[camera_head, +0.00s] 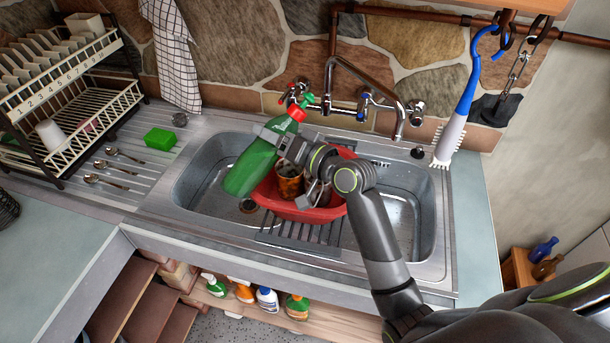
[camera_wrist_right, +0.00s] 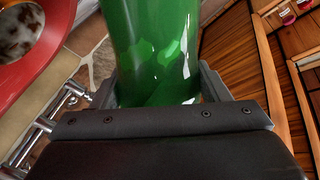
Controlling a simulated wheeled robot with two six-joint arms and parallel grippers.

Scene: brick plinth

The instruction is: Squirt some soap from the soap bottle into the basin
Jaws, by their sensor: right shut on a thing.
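The green soap bottle (camera_head: 256,165) with a red cap is held tilted over the sink, its cap up and to the right. My right gripper (camera_head: 272,137) is shut on it; the right wrist view shows the green bottle (camera_wrist_right: 153,50) between the fingers. The red basin (camera_head: 305,211) sits in the sink, partly hidden by my right arm, with a brown patterned cup (camera_head: 289,184) and other items in it. Its red rim also seems to show in the right wrist view (camera_wrist_right: 50,45). My left gripper is not in view.
The steel sink (camera_head: 412,207) surrounds the basin, with a faucet (camera_head: 395,108) behind it. A dish rack (camera_head: 66,100), green sponge (camera_head: 160,138) and several spoons lie on the left. A blue and white brush (camera_head: 455,130) hangs at right.

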